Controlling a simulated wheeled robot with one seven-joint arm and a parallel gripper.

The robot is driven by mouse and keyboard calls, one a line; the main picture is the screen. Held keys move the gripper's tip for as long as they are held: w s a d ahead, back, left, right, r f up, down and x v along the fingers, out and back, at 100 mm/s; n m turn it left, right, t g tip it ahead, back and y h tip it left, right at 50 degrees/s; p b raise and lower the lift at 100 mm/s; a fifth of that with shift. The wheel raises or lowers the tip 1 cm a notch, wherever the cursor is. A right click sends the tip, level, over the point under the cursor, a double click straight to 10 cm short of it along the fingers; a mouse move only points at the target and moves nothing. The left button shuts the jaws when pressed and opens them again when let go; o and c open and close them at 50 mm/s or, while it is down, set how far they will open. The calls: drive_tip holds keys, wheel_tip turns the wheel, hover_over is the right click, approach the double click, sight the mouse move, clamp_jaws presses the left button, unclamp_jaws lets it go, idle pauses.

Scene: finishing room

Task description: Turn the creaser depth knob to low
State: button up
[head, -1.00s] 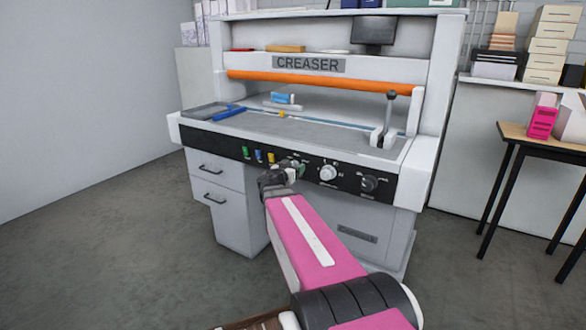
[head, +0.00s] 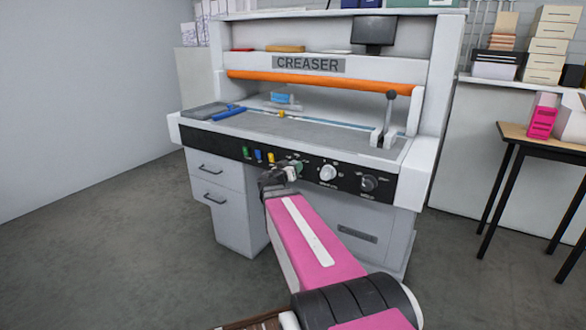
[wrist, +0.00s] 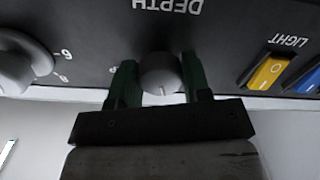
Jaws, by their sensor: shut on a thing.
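The creaser (head: 305,95) is a white machine with a black control panel (head: 340,179) along its front. The depth knob (wrist: 160,72) is a round grey knob under an upside-down DEPTH label (wrist: 167,5) in the wrist view. A short pale mark shows at its lower edge in that view. The dark green fingers of my gripper (wrist: 158,76) stand on both sides of the knob and are shut on it. In the head view my gripper (head: 293,169) is at the panel and covers most of the knob. The knob's scale marks cannot be read.
Yellow (wrist: 268,70) and blue (wrist: 308,80) rocker switches sit right of the knob in the wrist view. A larger grey dial (wrist: 22,65) is at the left. In the head view, a white dial (head: 328,172) and a black knob (head: 369,183) are right of my gripper.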

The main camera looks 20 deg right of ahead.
drive_tip(key=n, duration=0.4)
drive_tip(key=shift+n, duration=2.2)
drive_tip(key=o, duration=0.9)
drive_tip(key=v, duration=1.1)
drive_tip(key=shift+d, duration=0.1)
